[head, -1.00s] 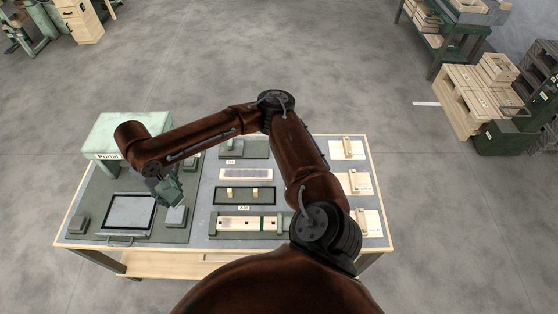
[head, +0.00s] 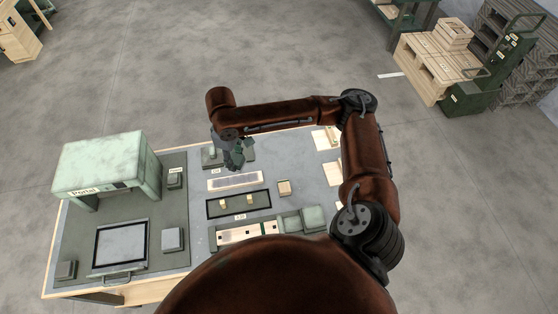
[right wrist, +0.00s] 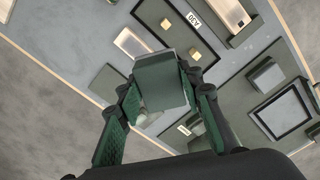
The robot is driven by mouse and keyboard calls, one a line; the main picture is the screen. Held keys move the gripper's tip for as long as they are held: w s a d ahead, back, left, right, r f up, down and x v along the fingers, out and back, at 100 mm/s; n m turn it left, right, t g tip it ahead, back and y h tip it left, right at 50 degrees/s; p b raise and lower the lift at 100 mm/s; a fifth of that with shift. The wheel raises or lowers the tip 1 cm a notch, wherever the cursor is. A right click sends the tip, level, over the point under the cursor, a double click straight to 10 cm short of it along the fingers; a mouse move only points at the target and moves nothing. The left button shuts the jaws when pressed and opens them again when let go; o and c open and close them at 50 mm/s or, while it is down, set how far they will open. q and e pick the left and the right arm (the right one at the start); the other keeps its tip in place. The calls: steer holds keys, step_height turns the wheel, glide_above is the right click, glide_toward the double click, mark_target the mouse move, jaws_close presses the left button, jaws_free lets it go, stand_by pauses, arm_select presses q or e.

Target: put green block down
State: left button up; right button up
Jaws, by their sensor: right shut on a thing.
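My right gripper (head: 234,153) hangs above the back middle of the table, its arm reaching in from the right. In the right wrist view my right gripper (right wrist: 160,85) is shut on a grey-green block (right wrist: 164,78), one finger on each side. The block is clear of the surface below, though its exact height is hard to tell. In the head view the held block is small and hard to separate from the fingers. My left gripper is not in view.
A black tray (head: 238,204) with small light blocks lies mid-table. A pale strip (head: 235,181) lies behind it. Another green block (head: 313,217) sits at the front right.

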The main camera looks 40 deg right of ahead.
steer(key=s+d+f+n+p, duration=0.2)
steer(key=s+d+f+n, duration=0.3)
steer(key=d+n, duration=0.5)
steer(key=s+d+f+n+p, duration=0.1)
steer(key=s+d+f+n, duration=0.4)
steer(key=n, duration=0.9)
steer(key=w+d+f, duration=0.2)
steer(key=w+f, duration=0.1)
steer(key=w, duration=0.1)
steer(key=w+d+f, duration=0.2)
steer(key=w+f, duration=0.1)
steer(key=w, duration=0.1)
steer(key=w+d+f, duration=0.2)
steer(key=w+f, duration=0.1)
steer(key=w, duration=0.1)
steer(key=shift+w+f, duration=0.35)
steer(key=shift+w+d+f+b, duration=0.15)
steer(key=shift+w+f+b, duration=0.15)
steer(key=shift+f, duration=0.1)
step_height(320, 180, down, 3)
steer(key=shift+w+d+f, duration=0.1)
steer(key=shift+f, duration=0.05)
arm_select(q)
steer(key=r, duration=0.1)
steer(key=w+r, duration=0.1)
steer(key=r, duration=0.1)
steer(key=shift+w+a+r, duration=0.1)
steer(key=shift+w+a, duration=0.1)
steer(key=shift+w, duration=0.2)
